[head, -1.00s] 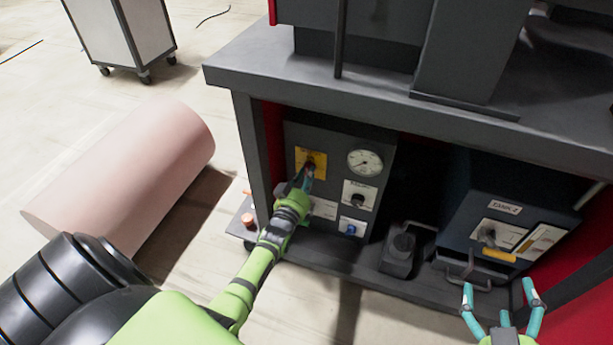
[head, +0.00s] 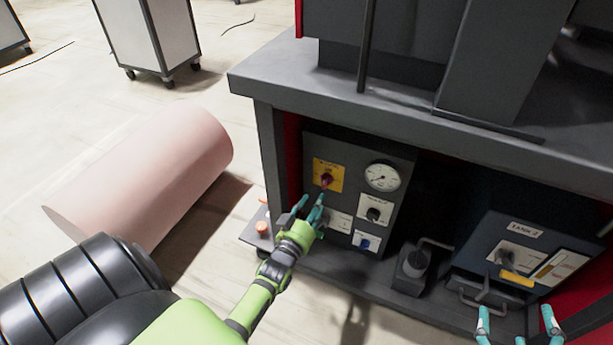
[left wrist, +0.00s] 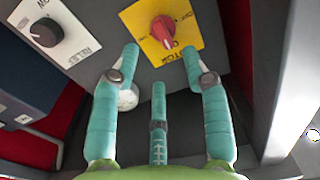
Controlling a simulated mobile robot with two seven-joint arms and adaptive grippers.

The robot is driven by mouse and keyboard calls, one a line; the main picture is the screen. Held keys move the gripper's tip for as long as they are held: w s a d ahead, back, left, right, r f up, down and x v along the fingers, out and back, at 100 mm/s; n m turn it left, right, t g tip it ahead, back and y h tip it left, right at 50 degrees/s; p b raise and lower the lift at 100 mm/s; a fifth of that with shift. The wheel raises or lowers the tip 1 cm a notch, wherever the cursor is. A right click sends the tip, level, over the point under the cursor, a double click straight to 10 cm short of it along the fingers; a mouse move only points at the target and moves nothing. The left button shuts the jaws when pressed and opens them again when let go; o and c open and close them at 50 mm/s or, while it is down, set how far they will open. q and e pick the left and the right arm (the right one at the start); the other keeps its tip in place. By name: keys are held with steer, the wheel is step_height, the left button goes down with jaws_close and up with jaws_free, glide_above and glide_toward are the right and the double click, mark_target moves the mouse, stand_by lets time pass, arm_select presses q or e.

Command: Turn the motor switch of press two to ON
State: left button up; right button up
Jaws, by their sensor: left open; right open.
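The motor switch is a red rotary knob (head: 326,180) on a yellow plate (head: 329,168), at the upper left of the dark control panel. In the left wrist view the knob (left wrist: 164,31) shows upright in the picture, its end near the plate's lettering; I cannot read for sure which mark it points to. My left gripper (head: 311,203) is open and empty, just in front of and below the knob in the head view. In the left wrist view its fingers (left wrist: 160,52) are spread below the knob, apart from it. My right gripper (head: 516,314) is open and empty at the bottom right edge.
The panel also carries a round gauge (head: 382,177), a black selector (head: 374,214) and a blue switch (head: 366,242). A black pedal-like unit (head: 411,270) and the tank unit (head: 528,252) stand to the right. A pink cylinder (head: 150,175) lies left; floor between is free.

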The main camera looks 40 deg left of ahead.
arm_select(q)
steer(key=v, duration=0.5)
steer(key=shift+s, duration=0.15)
